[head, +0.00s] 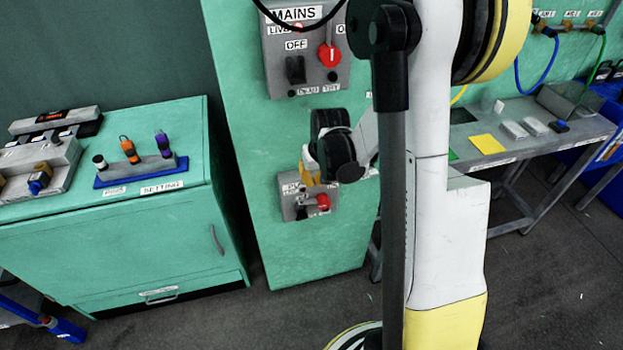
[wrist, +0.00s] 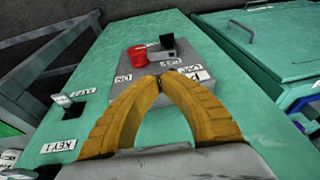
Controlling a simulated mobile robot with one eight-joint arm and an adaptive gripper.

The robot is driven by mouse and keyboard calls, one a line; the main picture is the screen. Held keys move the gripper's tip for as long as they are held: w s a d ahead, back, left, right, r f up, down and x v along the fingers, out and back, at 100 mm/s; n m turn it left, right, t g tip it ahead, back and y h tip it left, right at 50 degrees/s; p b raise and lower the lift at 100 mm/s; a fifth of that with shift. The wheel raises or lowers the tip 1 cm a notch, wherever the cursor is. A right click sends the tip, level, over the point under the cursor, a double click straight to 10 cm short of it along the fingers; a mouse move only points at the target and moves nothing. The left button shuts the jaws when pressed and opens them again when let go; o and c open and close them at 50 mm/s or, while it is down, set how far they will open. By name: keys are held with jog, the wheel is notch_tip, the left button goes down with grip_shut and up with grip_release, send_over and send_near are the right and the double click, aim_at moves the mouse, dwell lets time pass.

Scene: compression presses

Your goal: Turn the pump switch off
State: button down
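The small grey switch box, which I take to be the pump's, sits low on the green cabinet in the head view (head: 290,211) and in the wrist view (wrist: 117,88). It carries a red round knob (head: 323,202), also in the wrist view (wrist: 138,55), and a black part with a small grey piece (wrist: 167,42). An ON label (wrist: 123,78) is beside the knob; other labels are hard to read. My gripper (wrist: 166,76) has its yellow fingertips together over the box's near edge, with nothing visible between them. In the head view, my gripper (head: 310,176) partly covers the box.
A MAINS box (head: 304,50) with a red knob is above. A KEY 1 label (wrist: 58,145) and small lever (wrist: 62,100) lie left in the wrist view. A green cabinet (head: 130,235) stands left; a grey bench (head: 550,120) stands right.

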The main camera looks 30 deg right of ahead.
aim_at(308, 201)
jog(key=b+x, duration=0.1)
jog(key=x, duration=0.2)
jog(key=b+x, duration=0.1)
jog(key=x, duration=0.1)
jog(key=b+x, duration=0.1)
jog(key=x, duration=0.2)
jog(key=shift+s+a+f, duration=0.15)
jog(key=shift+f, duration=0.3)
jog(key=shift+a+f+b, duration=0.1)
jog(key=shift+f+b, duration=0.45)
jog(key=shift+f, duration=0.05)
